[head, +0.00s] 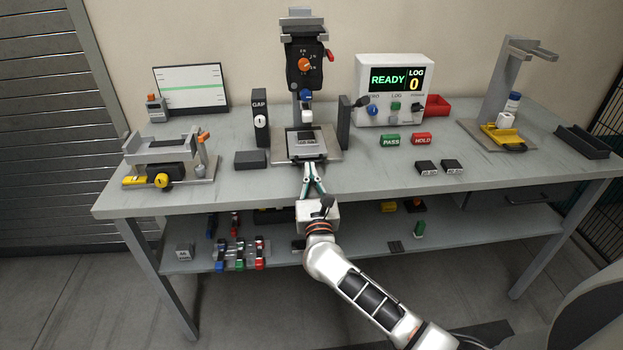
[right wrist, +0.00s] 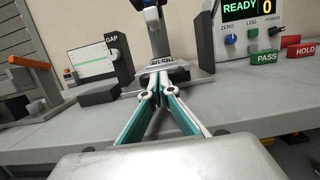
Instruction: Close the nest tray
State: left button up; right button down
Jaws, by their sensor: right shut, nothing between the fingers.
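The nest tray (head: 306,151) is a light grey plate with a dark labelled block on it, at the foot of the tester (head: 304,66) in the middle of the bench. The labelled block also shows in the right wrist view (right wrist: 168,71), just beyond my fingers. My right gripper (head: 308,168) is shut and empty, its fingertips at the front edge of the tray. I cannot tell whether they touch it. The fingertips hide part of the tray's front edge. My left gripper is not in view.
A GAP post (head: 261,122) and a dark block (head: 250,160) stand left of the tray. A dark upright plate (head: 344,122) and the READY box (head: 392,90) stand to the right. The bench top in front of PASS and HOLD is partly clear.

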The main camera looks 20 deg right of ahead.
jog(key=shift+w, duration=0.1)
jog(key=shift+w+d+f+b, duration=0.15)
jog(key=shift+w+b, duration=0.2)
jog(key=shift+w, duration=0.25)
jog(key=shift+w+d+b, duration=0.15)
jog(key=shift+w+b, duration=0.2)
jog(key=shift+w, duration=0.2)
jog(key=shift+r, duration=0.2)
